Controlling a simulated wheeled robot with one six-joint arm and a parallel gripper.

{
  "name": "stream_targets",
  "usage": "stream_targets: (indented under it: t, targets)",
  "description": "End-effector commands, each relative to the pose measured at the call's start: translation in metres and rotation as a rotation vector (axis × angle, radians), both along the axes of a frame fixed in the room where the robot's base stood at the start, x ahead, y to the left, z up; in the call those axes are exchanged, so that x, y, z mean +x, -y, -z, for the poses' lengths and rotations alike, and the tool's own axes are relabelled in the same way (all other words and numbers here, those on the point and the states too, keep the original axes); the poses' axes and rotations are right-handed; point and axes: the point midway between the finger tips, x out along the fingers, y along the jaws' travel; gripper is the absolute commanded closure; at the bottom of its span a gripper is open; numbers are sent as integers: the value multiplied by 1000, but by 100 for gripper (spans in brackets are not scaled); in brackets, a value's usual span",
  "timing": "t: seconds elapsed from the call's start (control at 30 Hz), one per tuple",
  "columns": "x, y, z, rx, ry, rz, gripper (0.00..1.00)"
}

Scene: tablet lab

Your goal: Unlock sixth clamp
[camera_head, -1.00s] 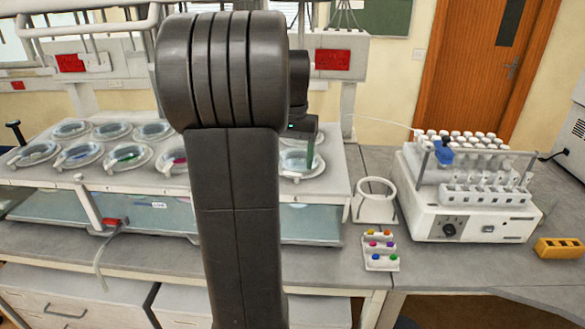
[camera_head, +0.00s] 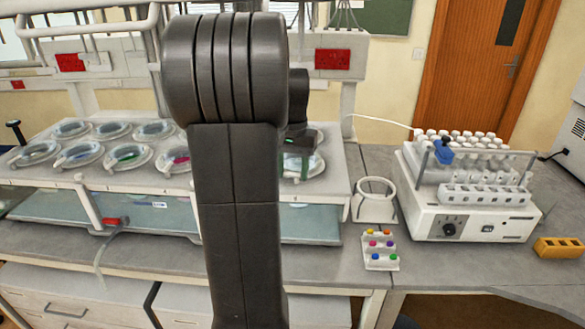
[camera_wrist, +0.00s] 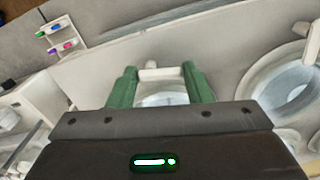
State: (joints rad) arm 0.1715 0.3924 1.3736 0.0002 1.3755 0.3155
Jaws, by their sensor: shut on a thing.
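My gripper (camera_wrist: 160,78) has two green fingers, and a white clamp handle (camera_wrist: 161,74) sits between their tips in the wrist view. The gripper is shut on this clamp. Below it, between the fingers, shows part of a round glassy vessel lid (camera_wrist: 165,99). In the head view my gripper (camera_head: 298,165) is low over a round vessel (camera_head: 317,168) at the right end of the dissolution bath (camera_head: 335,205), partly hidden by my arm. The fingertips and clamp are not clear there. Other vessels with lids stand to the left.
Another lidded vessel (camera_wrist: 287,84) lies to the right in the wrist view. A white ring stand (camera_head: 375,209), a small rack of coloured caps (camera_head: 380,262) and a white instrument (camera_head: 470,228) stand right of the bath. A yellow block (camera_head: 560,248) is at the far right.

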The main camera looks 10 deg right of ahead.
Motion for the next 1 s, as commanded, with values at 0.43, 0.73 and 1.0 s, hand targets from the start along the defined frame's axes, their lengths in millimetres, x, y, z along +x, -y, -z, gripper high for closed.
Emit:
stream_targets:
  t: [0.43, 0.73, 1.0]
  targets:
    - [-2, -1, -1, -1, 0, -223, 77]
    - [-2, -1, -1, -1, 1, -224, 45]
    - [-2, -1, 0, -1, 1, -223, 33]
